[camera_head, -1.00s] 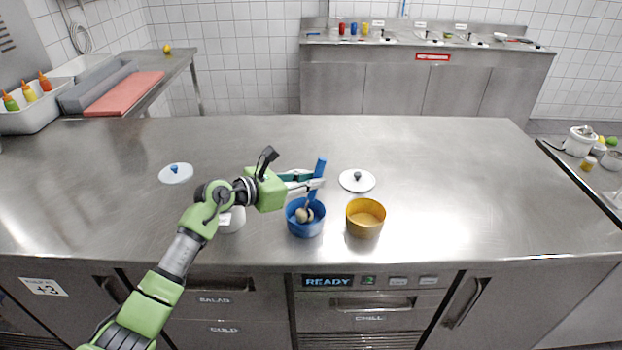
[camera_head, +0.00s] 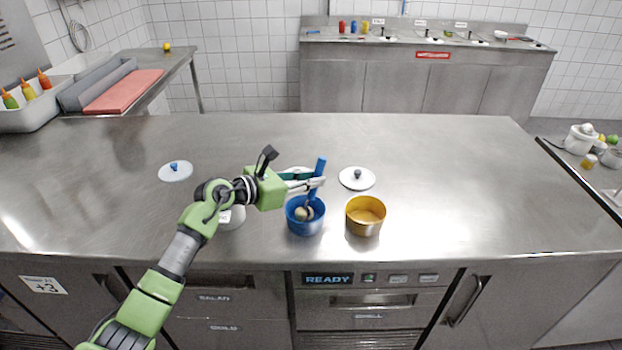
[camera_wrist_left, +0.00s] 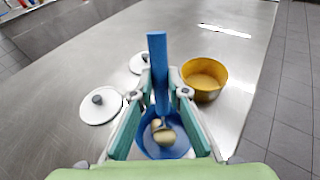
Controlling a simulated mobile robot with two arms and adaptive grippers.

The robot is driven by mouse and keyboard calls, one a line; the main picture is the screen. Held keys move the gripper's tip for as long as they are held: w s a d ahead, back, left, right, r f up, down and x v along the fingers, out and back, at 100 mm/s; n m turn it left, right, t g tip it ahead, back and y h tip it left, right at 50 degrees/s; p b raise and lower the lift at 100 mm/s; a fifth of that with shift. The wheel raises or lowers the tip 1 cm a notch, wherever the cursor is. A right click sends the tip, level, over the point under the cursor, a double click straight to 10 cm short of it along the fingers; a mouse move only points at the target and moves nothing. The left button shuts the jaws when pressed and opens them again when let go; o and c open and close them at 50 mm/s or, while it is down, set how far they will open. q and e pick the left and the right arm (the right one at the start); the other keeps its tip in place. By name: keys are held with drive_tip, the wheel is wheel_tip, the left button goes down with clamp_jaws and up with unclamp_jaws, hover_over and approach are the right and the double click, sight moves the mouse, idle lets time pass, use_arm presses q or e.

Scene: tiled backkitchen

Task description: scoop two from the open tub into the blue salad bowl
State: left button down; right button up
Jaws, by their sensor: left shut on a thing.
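My left gripper (camera_head: 312,184) is shut on the blue handle of a scoop (camera_head: 320,167), which stands nearly upright above the blue salad bowl (camera_head: 305,229). The handle also shows in the left wrist view (camera_wrist_left: 158,70). The scoop's lower end is down inside the bowl's rim. A pale ball (camera_wrist_left: 165,137) shows there; I cannot tell whether it rests in the scoop or on the bowl's floor. The open yellow tub (camera_head: 365,226), with a smooth beige filling, stands just right of the bowl. My right gripper is not in view.
A white lid with a dark knob (camera_head: 357,179) lies behind the tub. Another white lid (camera_wrist_left: 100,108) lies near my left gripper. A blue-knobbed lid (camera_head: 175,172) lies further left. A white container (camera_head: 232,220) is partly hidden by my left arm. The counter's right side is clear.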

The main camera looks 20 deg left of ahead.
use_arm(q)
drive_tip(key=shift+f+b, duration=0.45)
drive_tip(key=shift+f, duration=0.1)
drive_tip(key=shift+s+f, duration=0.1)
drive_tip(key=shift+f, duration=0.3)
idle(1.0)
wheel_tip(320, 180, up, 12)
drive_tip(key=p, duration=0.8)
drive_tip(key=shift+p, duration=0.4)
